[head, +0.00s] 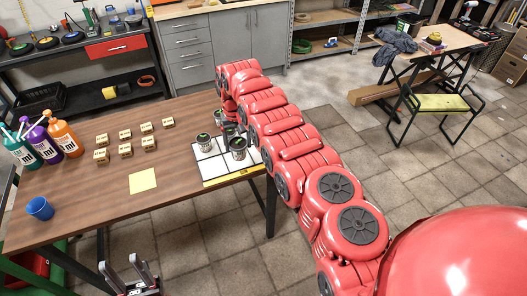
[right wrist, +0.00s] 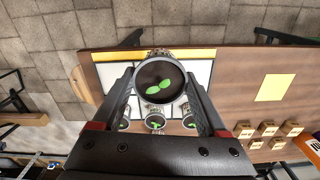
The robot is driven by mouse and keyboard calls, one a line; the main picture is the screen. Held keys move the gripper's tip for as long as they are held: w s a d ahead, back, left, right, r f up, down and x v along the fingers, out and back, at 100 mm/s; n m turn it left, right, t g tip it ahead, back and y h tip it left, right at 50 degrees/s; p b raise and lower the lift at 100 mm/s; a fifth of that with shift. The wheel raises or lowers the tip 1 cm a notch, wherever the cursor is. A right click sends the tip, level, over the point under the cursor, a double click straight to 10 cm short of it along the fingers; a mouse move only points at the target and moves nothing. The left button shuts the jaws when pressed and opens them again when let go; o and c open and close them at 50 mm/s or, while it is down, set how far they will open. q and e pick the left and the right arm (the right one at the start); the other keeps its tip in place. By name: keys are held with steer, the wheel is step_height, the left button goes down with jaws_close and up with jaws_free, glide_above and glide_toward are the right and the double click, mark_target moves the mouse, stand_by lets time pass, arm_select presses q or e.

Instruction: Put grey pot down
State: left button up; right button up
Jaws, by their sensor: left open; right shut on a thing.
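The grey pot (right wrist: 160,80) with a green seedling sits between the two fingers of my right gripper (right wrist: 158,90) in the right wrist view, over the yellow-edged side of the white gridded tray (right wrist: 198,72). In the head view this pot (head: 238,149) is at the tray's front half; whether its base touches the tray I cannot tell. My left gripper (head: 138,276) is open and empty at the bottom, below the table's front edge.
The tray (head: 212,172) lies at the right end of the wooden table (head: 100,190). Several small boxes (head: 137,182), a yellow note (head: 142,181), a blue cup (head: 40,208) and bottles (head: 65,138) stand to its left. The tray's front cells beside the pot look empty.

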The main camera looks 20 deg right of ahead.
mark_target(242, 157)
steer(key=f, duration=0.3)
steer(key=shift+w+p, duration=0.2)
steer(key=shift+p, duration=0.15)
steer(key=f, duration=0.1)
steer(key=f+p, duration=0.1)
steer(key=s+f, duration=0.1)
steer(key=shift+s+d+f, duration=0.1)
steer(key=shift+d+f, duration=0.2)
steer(key=shift+s+f+p, duration=0.15)
steer(key=shift+f+p, duration=0.2)
steer(key=shift+f, duration=0.25)
